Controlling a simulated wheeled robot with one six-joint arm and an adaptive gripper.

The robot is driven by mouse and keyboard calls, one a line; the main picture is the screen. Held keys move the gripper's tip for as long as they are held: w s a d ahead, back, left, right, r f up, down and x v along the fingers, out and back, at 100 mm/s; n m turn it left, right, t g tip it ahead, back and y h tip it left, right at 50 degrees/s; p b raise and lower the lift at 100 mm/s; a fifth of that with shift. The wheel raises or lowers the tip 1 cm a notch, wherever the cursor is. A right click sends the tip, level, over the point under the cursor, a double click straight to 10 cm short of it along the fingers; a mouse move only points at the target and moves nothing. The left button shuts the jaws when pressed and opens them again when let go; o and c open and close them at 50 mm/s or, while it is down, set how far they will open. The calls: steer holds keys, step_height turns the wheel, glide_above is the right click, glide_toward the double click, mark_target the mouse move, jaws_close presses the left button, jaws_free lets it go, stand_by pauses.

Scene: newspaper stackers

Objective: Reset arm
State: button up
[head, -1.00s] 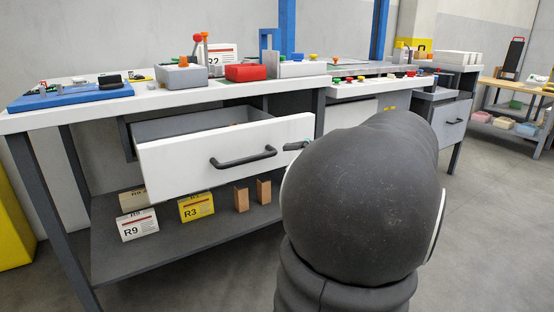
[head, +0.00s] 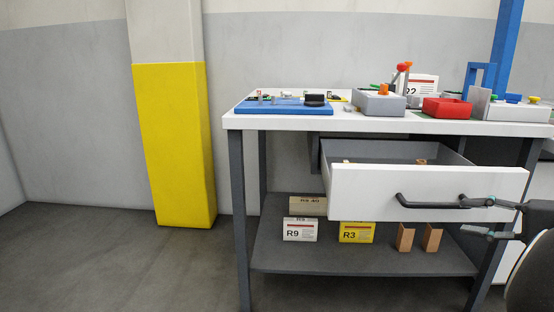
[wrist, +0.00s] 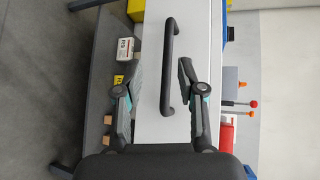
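My gripper (head: 466,216) is at the right edge of the head view, in front of the white drawer (head: 355,190), which stands pulled open. The drawer's dark bar handle (head: 430,202) is just left of the fingertips. In the wrist view my gripper (wrist: 160,67) has its two fingers spread wide, with the handle (wrist: 167,65) lying between their lines and nothing clamped. I cannot tell whether a finger touches the handle. Most of my arm is outside the head view.
The white workbench (head: 290,122) carries a blue tray (head: 283,107), a grey box (head: 379,103) and a red bin (head: 447,108). Its lower shelf (head: 330,258) holds R9 (head: 299,230) and R3 (head: 356,232) boxes and wooden blocks (head: 405,238). A yellow-painted pillar (head: 175,145) stands left. Floor at left is clear.

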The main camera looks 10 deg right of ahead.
steer(key=w+a+g+p, duration=0.1)
steer(key=a, duration=0.2)
steer(key=w+a+n+g+h+p, duration=0.1)
steer(key=w+a+g, duration=0.1)
steer(key=a, duration=0.2)
steer(key=w+a+n+g+p, duration=0.1)
steer(key=a, duration=0.3)
steer(key=shift+w+a+r+g+h, duration=0.15)
steer(key=shift+w+r+g+h, duration=0.15)
steer(key=shift+w+r+h, duration=0.1)
steer(key=a+r+n+g+h+p, duration=0.2)
steer(key=a+n+h+p, duration=0.2)
steer(key=a, duration=0.6)
steer(key=s+a+f+n+h, duration=0.3)
steer(key=s+a+f+n, duration=0.3)
steer(key=s+f, duration=0.4)
steer(key=shift+s+f+n, duration=0.3)
steer(key=shift+s+f, duration=0.05)
steer(key=shift+f, duration=0.05)
